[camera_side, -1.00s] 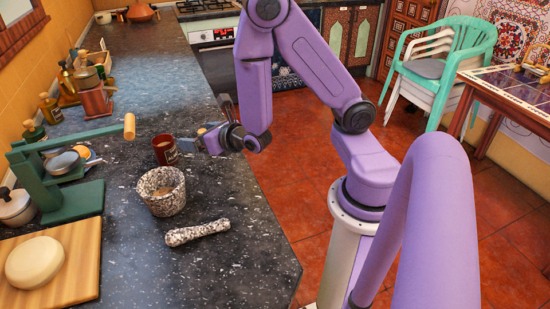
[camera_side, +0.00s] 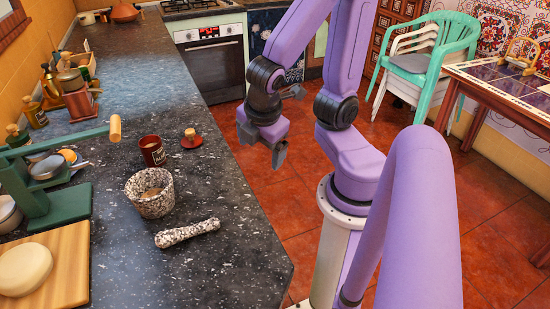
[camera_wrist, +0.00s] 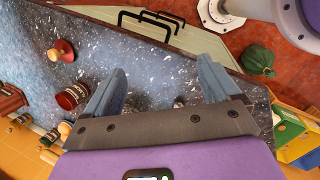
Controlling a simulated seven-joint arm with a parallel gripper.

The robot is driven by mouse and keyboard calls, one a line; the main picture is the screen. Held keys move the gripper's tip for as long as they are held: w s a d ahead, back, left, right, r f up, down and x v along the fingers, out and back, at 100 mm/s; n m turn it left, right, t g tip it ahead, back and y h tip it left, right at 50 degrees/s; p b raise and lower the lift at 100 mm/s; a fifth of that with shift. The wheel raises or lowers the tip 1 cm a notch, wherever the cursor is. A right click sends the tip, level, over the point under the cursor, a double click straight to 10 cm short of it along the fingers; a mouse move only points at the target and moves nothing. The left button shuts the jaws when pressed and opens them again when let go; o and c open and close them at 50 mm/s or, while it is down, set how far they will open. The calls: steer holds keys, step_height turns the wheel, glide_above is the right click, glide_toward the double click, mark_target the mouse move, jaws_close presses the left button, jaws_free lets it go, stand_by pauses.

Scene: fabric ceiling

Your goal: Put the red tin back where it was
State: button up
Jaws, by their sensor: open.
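The red tin (camera_side: 152,151) is dark red with a black label. It stands upright and open-topped on the dark speckled counter, behind the stone mortar. A red lid with a pale wooden knob (camera_side: 191,140) lies on the counter just right of it. In the wrist view the tin (camera_wrist: 72,97) and the lid (camera_wrist: 62,51) are at the left, outside the fingers. My gripper (camera_side: 279,154) is open and empty, right of the counter's edge and apart from the tin. Its spread fingers (camera_wrist: 160,74) show in the wrist view.
The stone mortar (camera_side: 151,199) and its pestle (camera_side: 187,233) are in front of the tin. A green press with a wooden handle (camera_side: 42,185) stands to the left, with a wooden board and round dough (camera_side: 75,263) nearer. The counter behind the tin and lid is mostly clear.

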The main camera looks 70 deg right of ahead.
steer(key=s+a+r+m+g+y, duration=0.1)
steer(key=s+a+y, duration=0.2)
steer(key=s+a, duration=0.1)
steer(key=shift+s+a+r+m+g, duration=0.3)
steer(key=shift+s+a+g, duration=0.1)
steer(key=shift+s, duration=0.15)
